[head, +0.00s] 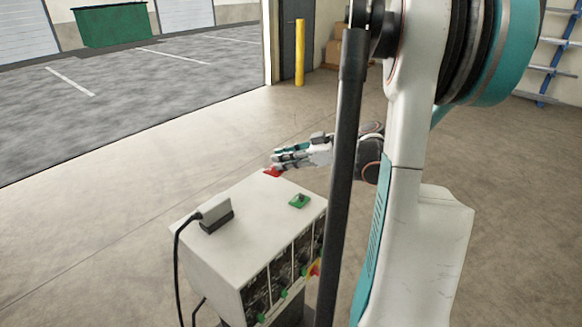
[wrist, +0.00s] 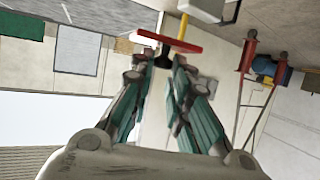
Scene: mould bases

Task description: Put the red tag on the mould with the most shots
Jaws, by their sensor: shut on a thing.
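My gripper (head: 280,161) is shut on the red tag (head: 272,171) and holds it near the far edge of a pale cabinet's top. In the wrist view the red tag (wrist: 168,40) lies across the fingertips of my gripper (wrist: 162,58). The moulds (head: 284,276) are dark blocks in the cabinet's front bays, with green parts low on them. They are seen at a steep angle and partly hidden by a dark bar, and no shot numbers are readable.
The pale cabinet (head: 250,200) carries a green tag-like piece (head: 299,201) and a grey device (head: 215,214) with a black cable. A red and yellow part (head: 315,269) shows at its front right. A yellow post (head: 299,52) stands behind. The floor left of the cabinet is clear.

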